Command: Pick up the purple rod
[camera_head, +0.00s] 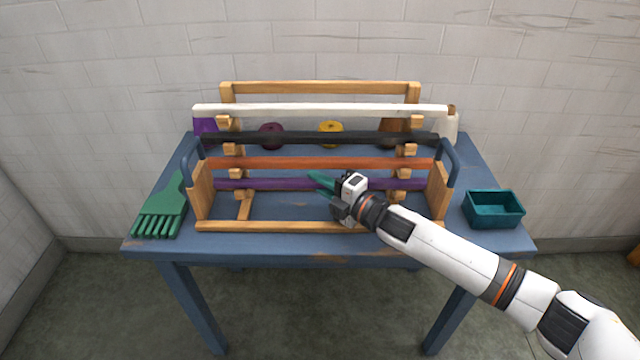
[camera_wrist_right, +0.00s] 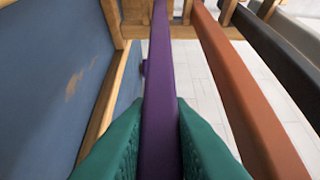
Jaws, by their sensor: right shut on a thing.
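The purple rod (camera_head: 270,184) lies across the wooden rack (camera_head: 300,226), lowest and nearest of the rods there. My right gripper (camera_head: 325,185) is at the rod, right of its middle, with its green fingers on it. In the right wrist view the purple rod (camera_wrist_right: 160,90) runs between the two green fingers (camera_wrist_right: 158,140), which are shut on it. The fingers hide a short stretch of the rod in the head view. The rod looks level, still at the rack. My left gripper is not in view.
An orange rod (camera_head: 300,163), a black rod (camera_head: 300,138) and a white rod (camera_head: 320,109) lie behind and above. A green brush-like tool (camera_head: 162,209) is left of the rack, a teal box (camera_head: 494,209) right. The blue table (camera_head: 480,240) is clear near its front right.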

